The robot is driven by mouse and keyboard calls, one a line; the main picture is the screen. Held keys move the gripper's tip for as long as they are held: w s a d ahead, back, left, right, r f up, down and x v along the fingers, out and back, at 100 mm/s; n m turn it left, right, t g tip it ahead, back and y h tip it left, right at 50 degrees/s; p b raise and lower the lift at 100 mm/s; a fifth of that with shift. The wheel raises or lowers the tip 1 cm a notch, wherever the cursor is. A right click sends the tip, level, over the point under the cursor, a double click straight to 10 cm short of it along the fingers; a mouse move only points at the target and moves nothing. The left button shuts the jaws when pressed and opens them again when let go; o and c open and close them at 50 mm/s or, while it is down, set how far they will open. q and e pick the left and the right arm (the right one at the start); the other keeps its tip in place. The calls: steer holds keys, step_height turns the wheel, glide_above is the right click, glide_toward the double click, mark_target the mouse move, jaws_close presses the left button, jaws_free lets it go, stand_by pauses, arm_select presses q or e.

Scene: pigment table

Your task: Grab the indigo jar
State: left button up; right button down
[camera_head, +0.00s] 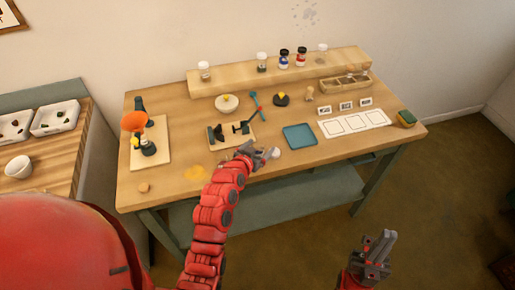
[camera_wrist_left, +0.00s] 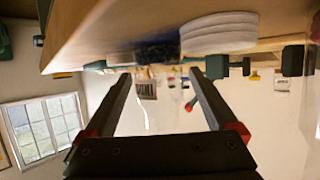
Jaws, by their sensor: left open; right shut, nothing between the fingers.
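A small jar with dark blue contents and a white label, which looks like the indigo jar (camera_head: 284,58), stands upright on the raised wooden shelf (camera_head: 230,83) at the back of the table. My left gripper (camera_head: 262,152) is low over the table's front middle, well short of the shelf. In the left wrist view my left gripper (camera_wrist_left: 158,95) has its fingers apart with nothing between them; I cannot make out the jar surely there. My right gripper (camera_head: 378,250) is shut and empty, in front of the table at the lower right.
A red-labelled jar (camera_head: 301,57) stands close right of the dark blue one, and a clear jar (camera_head: 262,62) to its left. A bowl (camera_head: 227,104), a blue tray (camera_head: 299,136) and a divided wooden box (camera_head: 345,82) lie between or beside. A white ribbed object (camera_wrist_left: 220,32) is near my left fingers.

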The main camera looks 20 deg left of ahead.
arm_select(q)
steer(key=shift+x, duration=0.75)
jaws_close()
steer(key=shift+r, duration=0.15)
